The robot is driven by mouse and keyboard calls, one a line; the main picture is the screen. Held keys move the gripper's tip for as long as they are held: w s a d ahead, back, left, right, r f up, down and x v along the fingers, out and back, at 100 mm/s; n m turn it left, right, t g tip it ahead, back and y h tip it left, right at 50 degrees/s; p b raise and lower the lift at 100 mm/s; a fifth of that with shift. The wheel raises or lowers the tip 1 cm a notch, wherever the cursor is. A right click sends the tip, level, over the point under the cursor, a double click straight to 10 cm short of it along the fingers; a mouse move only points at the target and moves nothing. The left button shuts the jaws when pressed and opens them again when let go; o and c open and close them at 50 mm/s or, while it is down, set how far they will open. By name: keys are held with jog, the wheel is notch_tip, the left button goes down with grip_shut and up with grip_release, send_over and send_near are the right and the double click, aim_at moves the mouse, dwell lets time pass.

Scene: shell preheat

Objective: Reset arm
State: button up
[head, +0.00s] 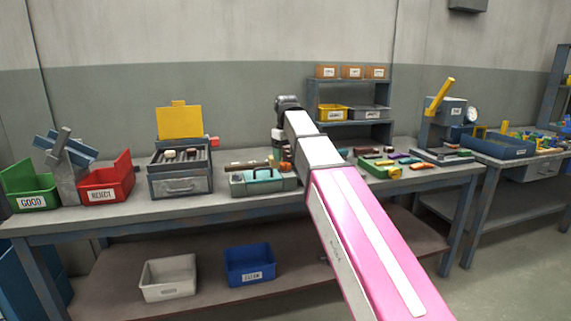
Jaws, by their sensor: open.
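My arm, pink and white, reaches from the bottom right over the middle of the workbench (225,207). Its dark wrist stands above the bench, and my gripper (284,163) hangs below it. The gripper is small and partly hidden by the arm, and it is open. It is just behind and above the right end of a grey-green toolbox (262,184) with a teal handle. I cannot tell whether it touches anything. I see nothing held in it.
A box heater (180,183) with its yellow lid raised stands to the left. Green GOOD (32,201) and red REJECT (103,196) bins stand further left. A shelf rack (350,129), coloured parts and a press (446,125) with a yellow lever are to the right.

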jog(key=s+d+f+m, duration=0.25)
jog(key=d+f, duration=0.25)
jog(key=f, duration=0.7)
jog(key=s+d+f+m, duration=0.1)
jog(key=s+d+f, duration=0.3)
jog(key=f, duration=0.9)
jog(key=s+d+f+m, duration=0.2)
jog(key=s+d+f, duration=0.3)
jog(key=f, duration=0.3)
jog(key=s+d+f+m, duration=0.2)
jog(key=s+d+f, duration=0.2)
jog(key=s+f, duration=0.3)
jog(key=shift+d+f, duration=0.35)
jog(key=shift+f, duration=0.6)
